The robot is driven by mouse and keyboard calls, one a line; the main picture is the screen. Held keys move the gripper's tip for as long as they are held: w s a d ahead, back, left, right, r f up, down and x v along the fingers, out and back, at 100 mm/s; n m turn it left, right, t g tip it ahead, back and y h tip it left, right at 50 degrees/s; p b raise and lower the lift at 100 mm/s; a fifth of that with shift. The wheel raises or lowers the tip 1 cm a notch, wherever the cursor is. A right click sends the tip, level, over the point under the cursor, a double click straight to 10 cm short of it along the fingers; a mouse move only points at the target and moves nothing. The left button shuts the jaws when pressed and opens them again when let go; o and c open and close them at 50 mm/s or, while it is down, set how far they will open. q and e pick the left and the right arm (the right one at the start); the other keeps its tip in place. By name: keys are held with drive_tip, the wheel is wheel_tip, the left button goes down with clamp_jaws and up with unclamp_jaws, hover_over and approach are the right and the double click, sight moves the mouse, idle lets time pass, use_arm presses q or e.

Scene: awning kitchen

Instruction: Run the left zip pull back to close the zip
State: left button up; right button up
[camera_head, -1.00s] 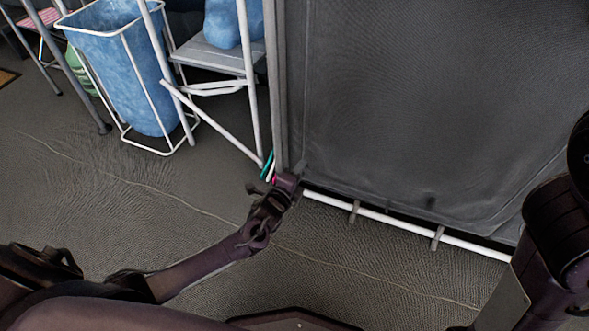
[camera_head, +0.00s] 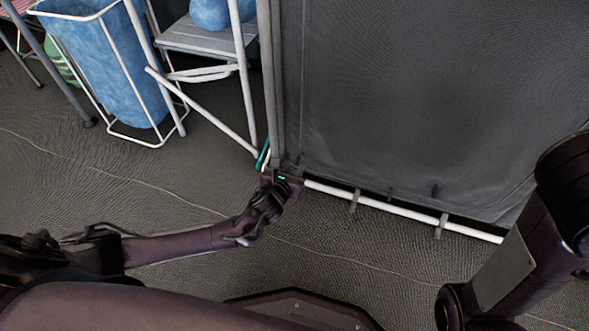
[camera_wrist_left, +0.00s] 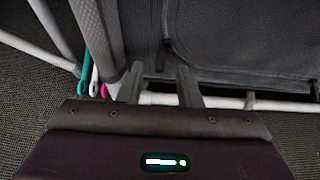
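The dark grey fabric panel (camera_head: 420,100) hangs upright in the head view, with a grey frame edge (camera_head: 272,80) on its left side. My left gripper (camera_head: 291,170) is low at the panel's bottom left corner. In the wrist view its two fingers (camera_wrist_left: 159,72) stand apart with a gap between them, pointing at the lower part of the panel beside the frame edge. I see nothing clearly held between them. I cannot make out the left zip pull; it is too small or hidden. My right gripper is out of view; only parts of my right arm show at the right.
Teal, white and pink slim pieces (camera_wrist_left: 93,82) hang just left of the fingers. A white rail (camera_head: 400,211) runs along the panel's bottom. A folding step (camera_head: 205,38) and a wire-framed blue bag (camera_head: 105,60) stand at the left. The floor in front is clear.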

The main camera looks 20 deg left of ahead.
sight(298, 161)
use_arm(q)
drive_tip(key=shift+b+x, duration=0.45)
drive_tip(key=shift+x, duration=0.75)
clamp_jaws()
